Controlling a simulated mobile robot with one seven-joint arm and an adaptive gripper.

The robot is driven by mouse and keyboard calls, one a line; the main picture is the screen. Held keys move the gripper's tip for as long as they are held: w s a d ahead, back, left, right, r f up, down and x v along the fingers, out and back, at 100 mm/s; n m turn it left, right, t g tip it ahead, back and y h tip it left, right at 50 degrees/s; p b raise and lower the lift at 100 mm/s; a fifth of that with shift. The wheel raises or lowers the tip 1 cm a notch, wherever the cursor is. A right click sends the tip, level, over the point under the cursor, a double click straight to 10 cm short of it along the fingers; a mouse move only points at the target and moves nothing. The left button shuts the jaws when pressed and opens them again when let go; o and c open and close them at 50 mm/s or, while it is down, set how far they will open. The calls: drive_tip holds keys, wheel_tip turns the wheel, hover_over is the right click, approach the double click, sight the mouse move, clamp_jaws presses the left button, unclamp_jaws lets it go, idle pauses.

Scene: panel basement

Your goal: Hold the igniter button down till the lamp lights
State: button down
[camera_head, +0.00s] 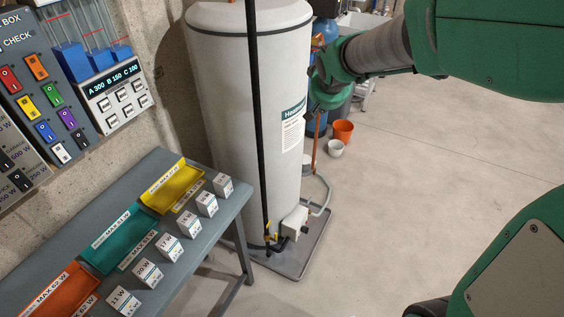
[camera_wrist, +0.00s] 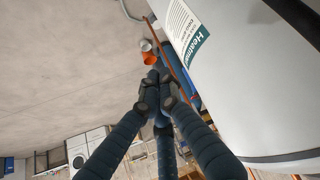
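A tall white water heater (camera_head: 225,110) stands on a grey base tray (camera_head: 300,262). A small white control box (camera_head: 294,222) sits low on its front, with dark fittings beside it. The igniter button and lamp are too small to make out. In the wrist view, the heater (camera_wrist: 240,90) fills the upper right. My gripper (camera_wrist: 159,92) shows there with its dark fingers drawn together at the tips and nothing visible between them. In the head view, my green arm reaches beside the heater's upper right, well above the control box; the fingers cannot be made out clearly.
A black vertical pipe (camera_head: 256,120) runs down the heater's front. A grey bench (camera_head: 225,212) with coloured trays and small boxes stands left, below wall panels (camera_head: 50,110). Orange (camera_head: 343,130) and white (camera_head: 335,149) buckets stand behind. The floor to the right is clear.

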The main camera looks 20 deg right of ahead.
drive_tip(key=w+d+f+t+b, duration=0.1)
drive_tip(key=w+d+f, duration=0.6)
drive_tip(key=w+f, duration=0.3)
drive_tip(key=w+d+f, duration=0.6)
drive_tip(key=w+f, duration=0.4)
drive_tip(key=w+d+f+t+b, duration=0.15)
drive_tip(key=d+f, duration=0.25)
drive_tip(key=f, duration=0.8)
drive_tip(key=w+d+f+m+y, duration=0.1)
drive_tip(key=w+d+f, duration=0.2)
drive_tip(key=f, duration=1)
drive_tip(key=w+d+f, duration=0.3)
drive_tip(key=d+f, duration=0.1)
drive_tip(key=f, duration=0.8)
drive_tip(key=s+a+f+y, duration=0.1)
drive_tip(key=s+f, duration=0.4)
drive_tip(key=f, duration=0.8)
drive_tip(key=s+a+f+m+t+y+b, duration=0.1)
drive_tip(key=s+f, duration=0.5)
drive_tip(key=f, duration=0.8)
drive_tip(key=s+a+f+m+y+b, duration=0.1)
drive_tip(key=s+f, duration=0.5)
drive_tip(key=f, duration=0.8)
drive_tip(key=shift+s+a+f+t, duration=0.2)
drive_tip(key=shift+a+t, duration=0.15)
drive_tip(key=shift+a, duration=0.5)
drive_tip(key=shift+w+a, duration=0.1)
drive_tip(key=shift+w, duration=0.05)
